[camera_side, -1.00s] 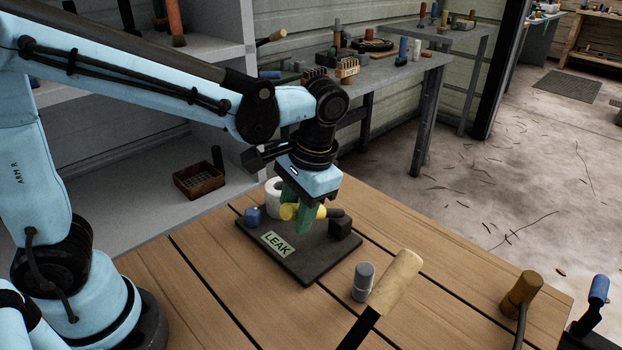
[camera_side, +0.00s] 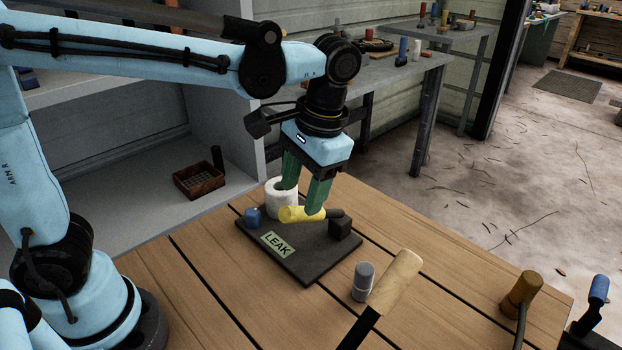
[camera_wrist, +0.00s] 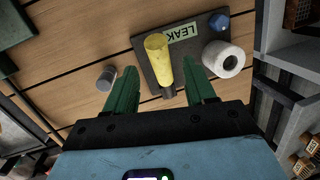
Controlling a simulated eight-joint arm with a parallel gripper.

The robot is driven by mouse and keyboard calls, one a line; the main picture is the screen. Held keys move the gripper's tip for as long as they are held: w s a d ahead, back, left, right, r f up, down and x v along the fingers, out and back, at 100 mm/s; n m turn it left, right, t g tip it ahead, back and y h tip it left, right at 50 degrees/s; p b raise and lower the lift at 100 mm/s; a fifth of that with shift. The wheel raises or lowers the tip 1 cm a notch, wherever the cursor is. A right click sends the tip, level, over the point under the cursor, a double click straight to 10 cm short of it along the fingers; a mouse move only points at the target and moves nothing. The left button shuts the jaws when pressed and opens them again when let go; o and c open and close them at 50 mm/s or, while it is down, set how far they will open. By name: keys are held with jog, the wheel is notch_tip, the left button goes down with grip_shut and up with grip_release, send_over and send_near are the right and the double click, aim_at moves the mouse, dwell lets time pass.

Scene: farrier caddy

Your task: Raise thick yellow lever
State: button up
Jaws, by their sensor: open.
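The thick yellow lever (camera_side: 302,214) lies nearly level above a dark base plate (camera_side: 300,262), its dark end meeting a black block (camera_side: 340,229) at the right of the plate. It also shows in the wrist view (camera_wrist: 158,58), between and beyond my fingers. My gripper (camera_side: 301,199) is open, with green fingers pointing down just above the lever. The near finger's tip overlaps the lever in the side view; I cannot tell whether they touch. In the wrist view, my gripper (camera_wrist: 164,82) has fingers on either side of the lever's line.
The plate bears a "LEAK" label (camera_side: 276,244) and a blue knob (camera_side: 253,216). A white roll (camera_side: 281,203) stands close behind the lever.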

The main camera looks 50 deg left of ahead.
jog(key=v, duration=0.7)
dwell(0.4)
jog(key=s+a+f+n+t+h, duration=0.1)
jog(key=s+a+f+t+h, duration=0.1)
jog(key=a+f+t, duration=0.6)
jog(key=shift+s+a+f+t, duration=0.3)
jog(key=shift+s+a+f, duration=0.55)
jog(key=shift+a, duration=0.25)
